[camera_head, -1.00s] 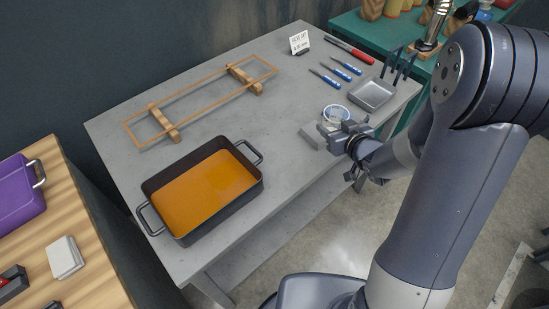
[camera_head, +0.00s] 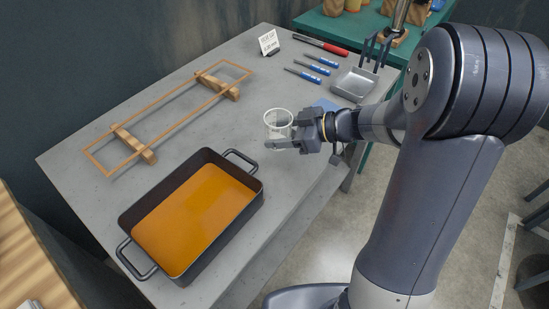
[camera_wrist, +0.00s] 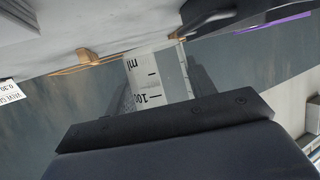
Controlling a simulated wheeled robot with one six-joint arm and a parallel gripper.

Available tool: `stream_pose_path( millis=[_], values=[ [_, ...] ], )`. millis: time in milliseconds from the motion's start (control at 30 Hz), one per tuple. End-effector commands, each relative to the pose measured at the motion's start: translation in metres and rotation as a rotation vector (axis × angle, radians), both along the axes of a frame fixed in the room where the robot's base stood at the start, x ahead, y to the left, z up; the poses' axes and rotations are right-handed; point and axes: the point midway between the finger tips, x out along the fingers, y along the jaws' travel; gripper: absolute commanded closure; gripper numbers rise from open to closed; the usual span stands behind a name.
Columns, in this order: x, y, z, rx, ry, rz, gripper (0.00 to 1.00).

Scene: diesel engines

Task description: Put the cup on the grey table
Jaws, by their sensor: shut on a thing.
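The cup (camera_head: 278,122) is clear, with dark measuring marks. It is upright over the right part of the grey table (camera_head: 205,125), near the front edge. My gripper (camera_head: 283,143) is shut on the cup from the right side. In the wrist view the cup (camera_wrist: 157,78) appears upside down between the two fingers, with "ml" and "100" marks on its side. I cannot tell whether its base touches the table.
A black pan (camera_head: 259,182) of orange liquid stands at the table's front left. A wooden frame (camera_head: 150,155) lies behind it. Blue-handled tools (camera_head: 320,61), a grey tray (camera_head: 353,83) and a flat blue piece (camera_head: 325,104) are at the right. The table between frame and cup is clear.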

Motion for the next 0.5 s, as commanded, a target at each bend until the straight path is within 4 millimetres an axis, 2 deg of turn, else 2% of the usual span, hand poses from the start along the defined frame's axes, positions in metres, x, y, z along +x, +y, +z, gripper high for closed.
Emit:
stream_pose_path(
  millis=[33,100,333,500],
  values=[
    [0.0,0.0,-0.012,0.001,0.005,0.0,0.81],
    [0.0,0.0,-0.023,0.001,0.003,0.0,0.81],
    [0.0,0.0,-0.041,0.0,0.001,-0.001,0.81],
    [0.0,0.0,-0.066,0.001,0.003,-0.001,0.81]
  ],
)
